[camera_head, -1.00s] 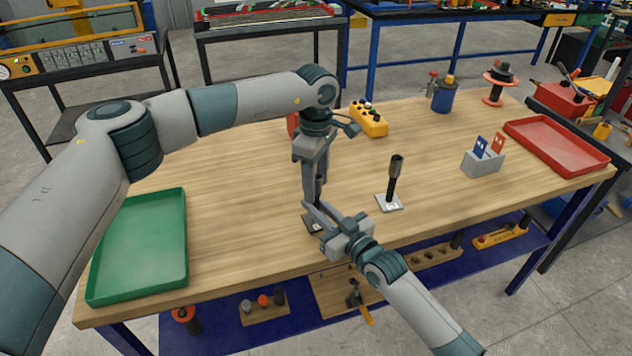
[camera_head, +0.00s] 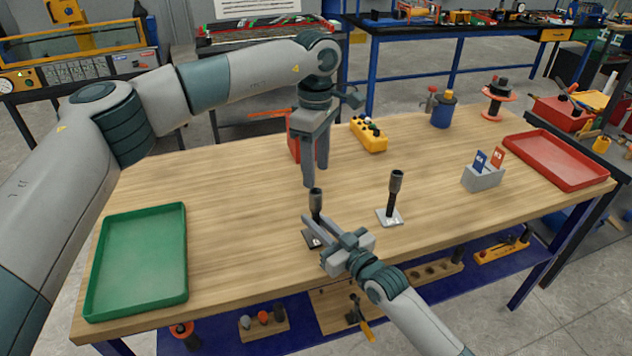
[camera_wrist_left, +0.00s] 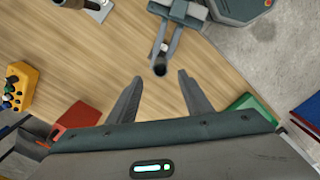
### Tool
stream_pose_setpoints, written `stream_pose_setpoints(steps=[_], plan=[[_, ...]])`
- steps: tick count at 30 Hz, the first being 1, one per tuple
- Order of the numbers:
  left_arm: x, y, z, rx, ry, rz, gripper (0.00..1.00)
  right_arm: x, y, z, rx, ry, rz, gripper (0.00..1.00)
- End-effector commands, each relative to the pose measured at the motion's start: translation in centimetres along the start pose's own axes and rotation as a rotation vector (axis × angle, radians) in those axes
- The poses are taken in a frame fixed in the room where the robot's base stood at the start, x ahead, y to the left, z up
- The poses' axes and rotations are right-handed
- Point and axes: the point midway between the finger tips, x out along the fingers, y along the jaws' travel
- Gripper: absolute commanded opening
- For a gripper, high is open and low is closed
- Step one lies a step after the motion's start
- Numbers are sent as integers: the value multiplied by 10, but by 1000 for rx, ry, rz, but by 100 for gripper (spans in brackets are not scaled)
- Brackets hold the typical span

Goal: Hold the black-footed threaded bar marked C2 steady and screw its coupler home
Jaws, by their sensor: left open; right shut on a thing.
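The black-footed threaded bar (camera_head: 316,214) stands upright near the table's front edge, its dark coupler (camera_head: 316,194) at its top. Its black foot (camera_head: 311,239) is partly hidden by my right gripper (camera_head: 315,221), which is shut on the bar below the coupler. I cannot read a C2 mark. My left gripper (camera_head: 315,172) is open and empty, pointing down above the coupler. In the left wrist view the coupler (camera_wrist_left: 160,68) shows end-on, a little beyond the gap between my left fingertips (camera_wrist_left: 160,80), not touching them.
A similar bar on a white foot (camera_head: 389,216) stands to the right. A green tray (camera_head: 137,205) is at left and a red tray (camera_head: 557,138) at right. A yellow box (camera_head: 369,134) and a grey holder with two cards (camera_head: 482,178) are behind. The table's left middle is clear.

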Motion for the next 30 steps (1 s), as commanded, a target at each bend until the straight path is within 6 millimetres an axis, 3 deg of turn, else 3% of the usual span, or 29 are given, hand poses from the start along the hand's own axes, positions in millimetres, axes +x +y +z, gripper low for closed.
stream_pose_setpoints(steps=[6,17,18,20,30], plan=[[-23,0,0,0,1,1,45,0,0,0,0,-1,0,0],[-27,0,0,1,0,0,45,0,0,0,0,0,0,0],[-27,0,0,1,0,0,45,0,0,0,0,0,0,20],[-27,0,0,1,0,0,45,0,0,0,0,0,0,34],[-27,0,0,0,0,0,45,-1,0,0,0,0,0,37]])
